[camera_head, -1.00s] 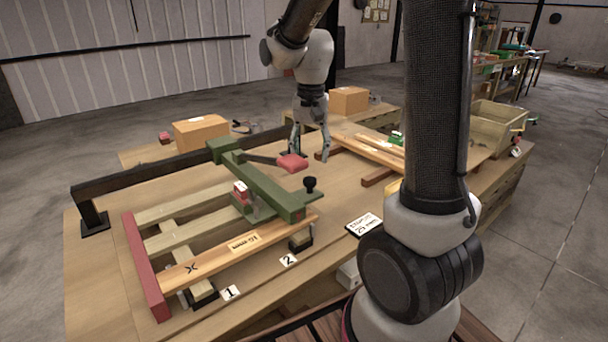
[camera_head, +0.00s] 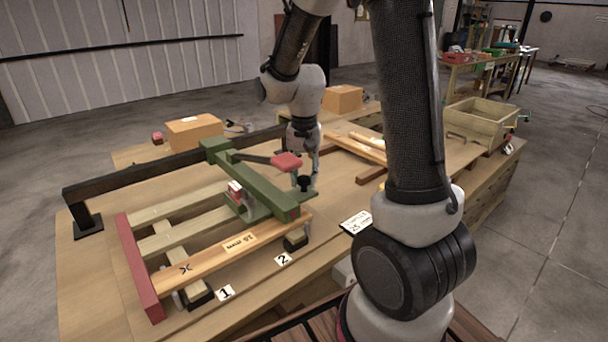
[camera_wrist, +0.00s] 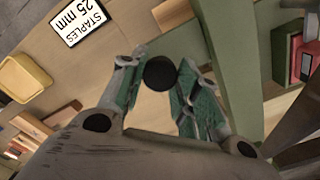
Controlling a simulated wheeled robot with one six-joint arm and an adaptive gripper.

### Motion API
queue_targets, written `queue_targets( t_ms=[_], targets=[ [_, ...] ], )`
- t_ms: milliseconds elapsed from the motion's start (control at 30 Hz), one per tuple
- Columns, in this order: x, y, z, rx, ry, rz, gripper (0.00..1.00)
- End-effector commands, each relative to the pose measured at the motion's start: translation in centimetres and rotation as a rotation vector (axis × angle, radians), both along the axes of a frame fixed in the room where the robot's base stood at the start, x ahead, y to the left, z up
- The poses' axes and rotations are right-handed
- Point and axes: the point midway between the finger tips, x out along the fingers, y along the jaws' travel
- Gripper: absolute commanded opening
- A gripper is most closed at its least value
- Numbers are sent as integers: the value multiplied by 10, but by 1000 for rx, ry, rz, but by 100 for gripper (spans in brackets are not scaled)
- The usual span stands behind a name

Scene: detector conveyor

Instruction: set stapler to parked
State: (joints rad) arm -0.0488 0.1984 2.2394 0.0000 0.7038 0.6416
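The green stapler beam (camera_head: 262,185) lies across the wooden frame in the head view. It carries a dark lever with a red pad (camera_head: 287,160) and a red-and-white block (camera_head: 234,190). A black knob (camera_head: 304,184) stands on a green tab at its right side; the knob also shows in the wrist view (camera_wrist: 160,73). My gripper (camera_head: 304,178) points down at the knob. In the wrist view my gripper's (camera_wrist: 160,72) two fingers stand apart, one on each side of the knob. Firm contact on both sides cannot be made out.
A card reading "STAPLES 25 mm" (camera_head: 356,222) lies right of the beam. Number cards 1 (camera_head: 225,293) and 2 (camera_head: 283,259) lie along the front edge. A dark rail (camera_head: 170,169) runs behind the frame. Cardboard boxes (camera_head: 194,132) and a wooden crate (camera_head: 480,120) stand farther back.

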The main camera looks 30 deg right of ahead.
Motion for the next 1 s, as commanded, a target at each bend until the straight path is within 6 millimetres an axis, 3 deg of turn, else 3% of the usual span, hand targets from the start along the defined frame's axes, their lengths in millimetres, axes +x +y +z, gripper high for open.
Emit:
queue_targets(
  t_ms=[33,133,467,667,1000],
  targets=[
    [0,0,0,0,0,0,17],
    [0,0,0,0,0,0,0],
    [2,-12,0,-1,-1,-2,0],
    [9,-46,0,-1,-1,-6,0],
    [24,-126,1,-1,-2,-5,0]
  ],
)
